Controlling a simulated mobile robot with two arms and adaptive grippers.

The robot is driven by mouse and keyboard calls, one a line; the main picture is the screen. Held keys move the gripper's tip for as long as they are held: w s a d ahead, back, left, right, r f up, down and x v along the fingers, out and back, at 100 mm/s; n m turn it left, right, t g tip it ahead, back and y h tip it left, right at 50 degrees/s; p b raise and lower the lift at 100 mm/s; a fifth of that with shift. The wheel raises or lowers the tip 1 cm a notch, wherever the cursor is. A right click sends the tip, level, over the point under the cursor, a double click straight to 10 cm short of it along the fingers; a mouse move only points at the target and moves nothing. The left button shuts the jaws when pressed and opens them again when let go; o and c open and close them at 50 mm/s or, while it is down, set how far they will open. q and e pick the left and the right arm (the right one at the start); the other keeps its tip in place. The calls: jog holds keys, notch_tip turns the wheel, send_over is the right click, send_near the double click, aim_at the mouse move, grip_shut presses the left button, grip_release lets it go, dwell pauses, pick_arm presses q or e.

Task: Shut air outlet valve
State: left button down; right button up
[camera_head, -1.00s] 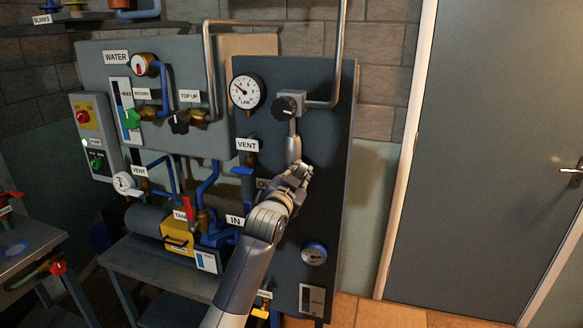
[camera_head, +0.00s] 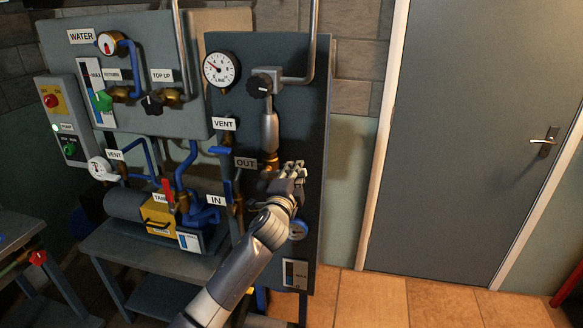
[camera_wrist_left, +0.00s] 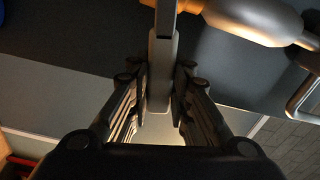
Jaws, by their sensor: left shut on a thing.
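The OUT label (camera_head: 245,163) is on the dark panel, beside a vertical line with a grey cylinder (camera_head: 269,130) and a brass valve body (camera_head: 270,160) below it. My left gripper (camera_head: 290,178) is just right of and below the brass part and covers some of it. In the left wrist view its two fingers (camera_wrist_left: 158,82) are closed on the flat sides of a grey lever (camera_wrist_left: 162,62). My right gripper is not in view.
A black knob (camera_head: 259,86) and the LINE gauge (camera_head: 220,69) are above. A blue-rimmed gauge (camera_head: 298,230) is behind my left arm. VENT and IN valves stand to the left. The floor before the grey door (camera_head: 470,150) is clear.

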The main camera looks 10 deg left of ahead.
pick_arm(q)
jog(key=shift+d+f+m, duration=0.1)
jog(key=shift+f+m, duration=0.8)
jog(key=shift+m, duration=0.2)
jog(key=c, duration=1.4)
grip_release()
jog(key=shift+f, duration=0.1)
jog(key=shift+c, duration=0.2)
jog(key=s, duration=1.2)
jog(key=shift+a, duration=0.25)
